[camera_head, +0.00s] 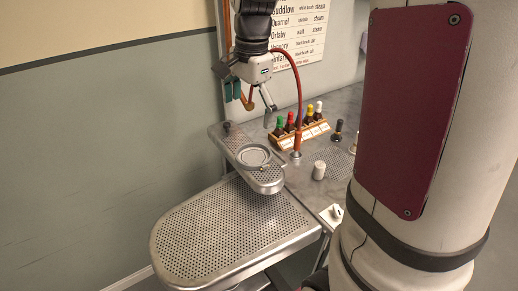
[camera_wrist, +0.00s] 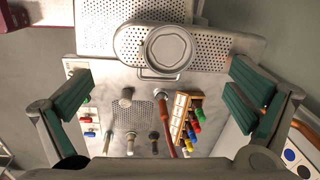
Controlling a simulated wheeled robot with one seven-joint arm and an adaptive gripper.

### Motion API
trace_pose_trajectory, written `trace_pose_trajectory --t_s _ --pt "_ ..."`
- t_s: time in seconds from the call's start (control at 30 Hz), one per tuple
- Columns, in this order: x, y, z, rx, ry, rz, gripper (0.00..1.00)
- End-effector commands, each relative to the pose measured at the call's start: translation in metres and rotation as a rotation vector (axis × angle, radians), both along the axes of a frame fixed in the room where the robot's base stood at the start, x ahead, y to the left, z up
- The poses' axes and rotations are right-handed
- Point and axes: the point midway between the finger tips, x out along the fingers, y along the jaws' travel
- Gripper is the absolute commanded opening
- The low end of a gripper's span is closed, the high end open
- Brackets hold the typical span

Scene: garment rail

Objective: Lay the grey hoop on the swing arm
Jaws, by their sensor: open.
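The grey hoop (camera_head: 254,155) lies flat on the perforated swing arm (camera_head: 268,182), near its rounded end. In the wrist view the hoop (camera_wrist: 168,48) shows as a round ring with a wire-like loop on its near side, on top of the swing arm (camera_wrist: 215,45). My gripper (camera_head: 252,100) is above and behind the hoop, apart from it. In the wrist view my gripper (camera_wrist: 160,97) has its green-padded fingers wide apart, with nothing between them. Whether the hoop's underside sits fully flat is hidden.
A large perforated ironing board (camera_head: 235,235) lies below the swing arm. On the metal table behind stand a wooden rack (camera_head: 300,132) of coloured bottles, an orange-handled tool (camera_head: 297,143), a white cylinder (camera_head: 319,170) and a dark brush (camera_head: 338,131). A red hose (camera_head: 296,75) hangs beside my gripper.

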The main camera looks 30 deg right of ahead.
Motion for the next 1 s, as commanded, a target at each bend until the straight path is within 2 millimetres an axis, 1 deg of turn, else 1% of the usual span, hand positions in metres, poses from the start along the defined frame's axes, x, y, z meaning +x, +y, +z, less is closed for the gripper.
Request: trace_pose_trajectory --t_s 0.03,0.1,0.17,0.2,0.27,0.3,0.4,0.5,0.6,0.7,0.8,1.0 --pt "-0.016 0.013 0.015 -0.009 -0.036 0.107 1.0" --pt "-0.036 0.028 0.027 -0.029 -0.074 0.263 1.0" --pt "-0.055 0.041 0.036 -0.053 -0.105 0.398 1.0" --pt "-0.067 0.048 0.041 -0.071 -0.126 0.487 1.0" --pt "-0.086 0.059 0.047 -0.102 -0.156 0.618 1.0" --pt "-0.098 0.065 0.05 -0.126 -0.175 0.706 1.0" --pt "-0.129 0.08 0.053 -0.192 -0.218 0.922 1.0" --pt "-0.156 0.091 0.051 -0.264 -0.25 1.114 1.0" --pt "-0.177 0.097 0.047 -0.329 -0.27 1.264 1.0" --pt "-0.189 0.101 0.043 -0.373 -0.279 1.363 1.0" --pt "-0.195 0.103 0.041 -0.397 -0.282 1.414 1.0" --pt "-0.197 0.103 0.04 -0.402 -0.282 1.429 1.0"
